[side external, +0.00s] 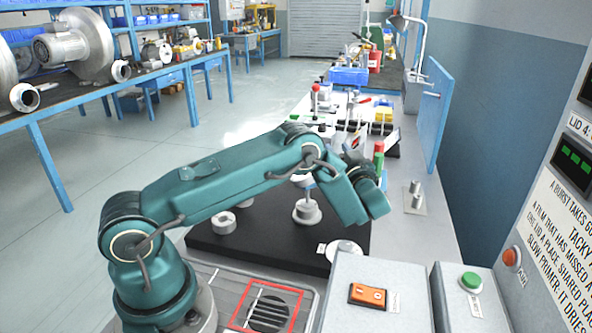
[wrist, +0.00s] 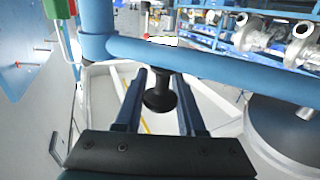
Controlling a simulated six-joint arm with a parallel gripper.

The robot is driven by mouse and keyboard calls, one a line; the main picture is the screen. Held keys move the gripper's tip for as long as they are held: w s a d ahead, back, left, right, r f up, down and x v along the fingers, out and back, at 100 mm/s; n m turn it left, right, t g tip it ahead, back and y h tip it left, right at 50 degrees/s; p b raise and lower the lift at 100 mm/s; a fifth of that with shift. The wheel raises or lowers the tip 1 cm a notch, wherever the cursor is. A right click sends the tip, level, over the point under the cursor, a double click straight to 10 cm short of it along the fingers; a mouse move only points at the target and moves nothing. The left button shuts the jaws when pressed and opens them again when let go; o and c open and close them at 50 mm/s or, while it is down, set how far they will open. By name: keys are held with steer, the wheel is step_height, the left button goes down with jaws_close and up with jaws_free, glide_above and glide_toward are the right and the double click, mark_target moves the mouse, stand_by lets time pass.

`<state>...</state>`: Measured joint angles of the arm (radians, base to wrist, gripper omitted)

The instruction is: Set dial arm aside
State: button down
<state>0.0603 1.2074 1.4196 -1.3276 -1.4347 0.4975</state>
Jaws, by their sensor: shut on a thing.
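In the wrist view a light-blue bar, which I take for the dial arm (wrist: 230,62), crosses in front of my gripper (wrist: 164,76) and meets a blue upright post at left. A black knob (wrist: 158,98) hangs below the bar between my two dark-blue fingers. My gripper is shut on the dial arm; the exact contact is hard to see. In the side view my wrist hides the fingers. A pale stand with a round base (side external: 306,213) shows left of my wrist, on the black mat (side external: 262,246).
A pale ring-shaped part (side external: 223,223) lies on the mat at left. A red-framed grate (side external: 268,311) lies at the front. An orange switch box (side external: 368,296) and a green button box (side external: 471,282) stand at right. Bottles and bins crowd the bench behind; a blue panel (side external: 433,113) edges it.

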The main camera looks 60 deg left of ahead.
steer(key=shift+d+n+g+y, duration=0.15)
steer(key=shift+n+g+y, duration=0.15)
steer(key=shift+n+g, duration=0.15)
stand_by(0.6)
steer(key=shift+s+d+n+g, duration=0.15)
steer(key=shift+d+n+g, duration=0.1)
steer(key=shift+g, duration=0.3)
steer(key=c, duration=0.5)
jaws_free()
steer(key=shift+v, duration=2.55)
